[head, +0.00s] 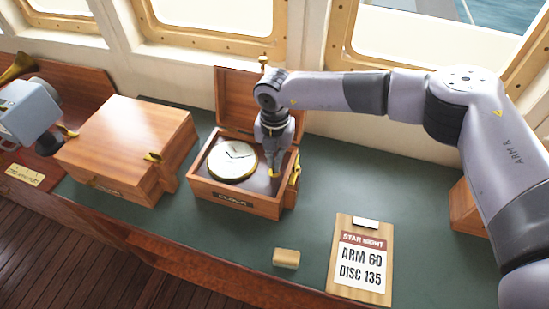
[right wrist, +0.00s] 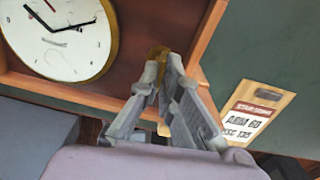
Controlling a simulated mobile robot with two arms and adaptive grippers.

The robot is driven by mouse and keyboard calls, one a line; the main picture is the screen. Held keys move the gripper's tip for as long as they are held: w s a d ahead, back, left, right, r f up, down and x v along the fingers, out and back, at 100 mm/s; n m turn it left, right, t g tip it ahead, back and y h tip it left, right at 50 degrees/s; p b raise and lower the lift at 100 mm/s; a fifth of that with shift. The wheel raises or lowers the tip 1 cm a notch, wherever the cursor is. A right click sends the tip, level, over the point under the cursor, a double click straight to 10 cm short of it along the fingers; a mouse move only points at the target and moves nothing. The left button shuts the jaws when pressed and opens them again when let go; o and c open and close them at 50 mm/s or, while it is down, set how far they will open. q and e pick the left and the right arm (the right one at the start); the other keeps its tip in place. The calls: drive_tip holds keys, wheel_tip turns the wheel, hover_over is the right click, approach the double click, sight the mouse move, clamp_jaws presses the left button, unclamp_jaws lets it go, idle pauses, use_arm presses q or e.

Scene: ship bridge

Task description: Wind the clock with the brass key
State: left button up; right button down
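The round clock (head: 232,160), with a white face, dark hands and a gold rim, sits in an open wooden box (head: 235,206) with a plate on its front. It also shows at the upper left in the right wrist view (right wrist: 62,32). My right gripper (head: 275,170) points down into the box, just right of the clock. In the right wrist view its fingers close around a small brass piece, seemingly the brass key (right wrist: 158,53), whose lower end is mostly hidden.
A closed wooden box (head: 130,140) stands left of the clock box. A small wooden block (head: 286,258) and a clipboard (head: 361,260) reading "ARM 60, DISC 135" lie in front. The green table top is clear between them. Windows line the back.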

idle(0.5)
drive_tip(key=shift+f+n+b, duration=0.15)
drive_tip(key=shift+n+b, duration=0.15)
drive_tip(key=shift+b, duration=0.35)
drive_tip(key=n+b, duration=1.1)
drive_tip(key=b, duration=0.3)
drive_tip(key=n+b, duration=0.2)
drive_tip(key=n, duration=0.1)
drive_tip(key=shift+n+b, duration=0.3)
drive_tip(key=shift+b, duration=0.1)
drive_tip(key=n+b, duration=0.2)
drive_tip(key=n, duration=0.2)
drive_tip(key=shift+n, duration=0.3)
drive_tip(key=n+b, duration=0.1)
drive_tip(key=n, duration=0.3)
drive_tip(key=shift+r, duration=0.2)
drive_tip(key=n, duration=0.9)
drive_tip(key=shift+n, duration=1.9)
